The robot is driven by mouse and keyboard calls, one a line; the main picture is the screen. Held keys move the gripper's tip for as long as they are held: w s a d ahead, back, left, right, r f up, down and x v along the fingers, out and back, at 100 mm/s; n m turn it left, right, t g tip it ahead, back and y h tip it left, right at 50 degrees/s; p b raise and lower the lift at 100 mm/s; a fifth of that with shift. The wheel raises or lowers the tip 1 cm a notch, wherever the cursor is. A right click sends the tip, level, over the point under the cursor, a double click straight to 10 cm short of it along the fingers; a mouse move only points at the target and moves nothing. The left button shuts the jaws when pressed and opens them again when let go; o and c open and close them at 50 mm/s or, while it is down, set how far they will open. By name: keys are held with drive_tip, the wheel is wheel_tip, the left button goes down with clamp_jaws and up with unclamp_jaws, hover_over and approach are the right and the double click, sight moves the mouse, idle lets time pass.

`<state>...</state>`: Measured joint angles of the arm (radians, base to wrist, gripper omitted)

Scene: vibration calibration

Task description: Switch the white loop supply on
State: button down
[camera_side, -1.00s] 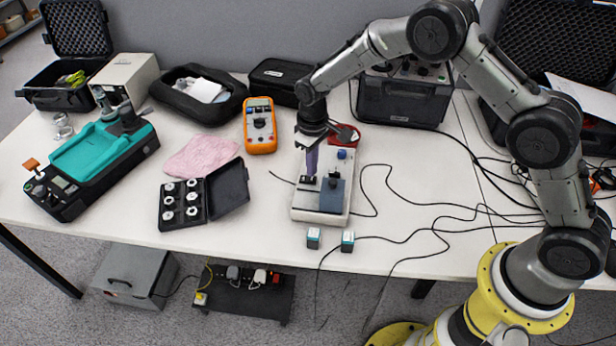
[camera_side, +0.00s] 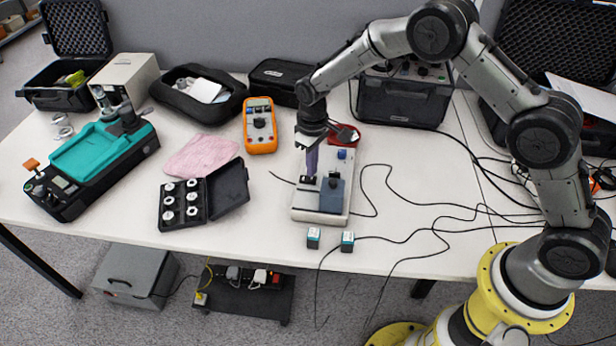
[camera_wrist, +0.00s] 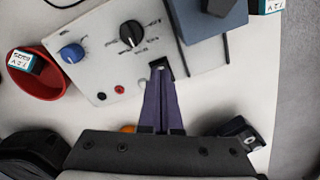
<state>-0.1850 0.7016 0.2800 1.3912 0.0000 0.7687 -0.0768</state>
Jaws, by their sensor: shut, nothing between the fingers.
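The white loop supply (camera_side: 299,208) is a flat white box near the table's front edge. In the wrist view its panel (camera_wrist: 97,72) carries a blue knob (camera_wrist: 72,53), a black pointer knob (camera_wrist: 131,33), and a red and a black socket. My gripper (camera_side: 310,174) is over the left part of the box, pointing down, its purple fingers shut and empty. In the wrist view the fingertips (camera_wrist: 159,66) are at a small black rocker switch (camera_wrist: 164,67) and partly hide it. I cannot tell whether they touch it or which way it is set.
A blue-grey block (camera_side: 332,194) sits on the supply, right of the fingers. A red bowl (camera_side: 353,141) stands behind it, and two small teal-topped cubes (camera_side: 313,238) (camera_side: 347,241) are in front. An orange multimeter (camera_side: 260,126) and open black case (camera_side: 228,188) lie left; cables lie right.

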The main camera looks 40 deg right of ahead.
sight(312, 179)
drive_tip(key=shift+f, duration=1)
idle(1.0)
drive_tip(key=shift+r, duration=3.6)
